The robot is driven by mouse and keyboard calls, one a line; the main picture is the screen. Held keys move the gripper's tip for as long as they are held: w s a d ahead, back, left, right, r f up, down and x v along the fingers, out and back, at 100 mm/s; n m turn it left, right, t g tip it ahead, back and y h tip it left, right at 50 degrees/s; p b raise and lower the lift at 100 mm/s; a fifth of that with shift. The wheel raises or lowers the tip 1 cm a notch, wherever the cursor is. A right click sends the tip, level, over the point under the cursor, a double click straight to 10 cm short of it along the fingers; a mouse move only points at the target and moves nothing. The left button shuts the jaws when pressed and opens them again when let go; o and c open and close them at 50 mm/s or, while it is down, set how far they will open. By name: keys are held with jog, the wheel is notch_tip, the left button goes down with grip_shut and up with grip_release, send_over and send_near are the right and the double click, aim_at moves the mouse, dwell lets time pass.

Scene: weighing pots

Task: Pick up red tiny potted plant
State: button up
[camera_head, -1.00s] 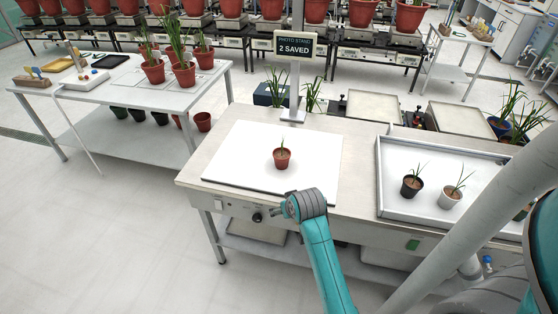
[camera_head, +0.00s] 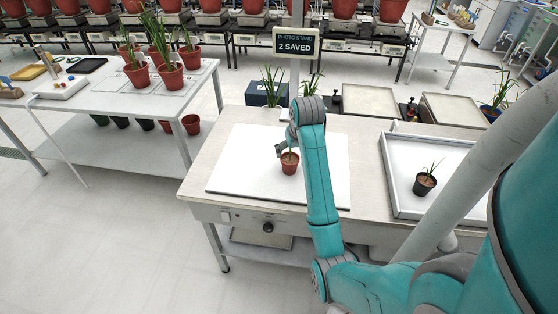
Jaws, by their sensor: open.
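The red tiny potted plant (camera_head: 290,167), a small red pot with brown soil and a thin green shoot, stands upright on the white board (camera_head: 235,165) of the photo stand. My teal arm reaches over the board from the front right. My gripper (camera_head: 283,150) is open at the plant's upper left, partly hidden by my wrist. Whether its fingers touch the pot or shoot cannot be told.
A white tray (camera_head: 397,165) at the right holds a black potted plant (camera_head: 425,184). The sign (camera_head: 295,44) reading "2 SAVED" stands on a post behind the board. A side table (camera_head: 95,115) at the left holds larger red potted plants (camera_head: 168,76).

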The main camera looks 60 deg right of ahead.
aim_at(289, 159)
jog(key=shift+w+d+r, duration=0.15)
jog(key=shift+d, duration=0.1)
jog(key=shift+w+d+f, duration=0.1)
jog(key=shift+d+f, duration=0.05)
jog(key=shift+f, duration=0.2)
jog(key=x, duration=0.9)
jog(key=shift+w+f, duration=0.25)
jog(key=shift+f, duration=0.15)
jog(key=shift+r, duration=0.1)
jog(key=c, duration=1.3)
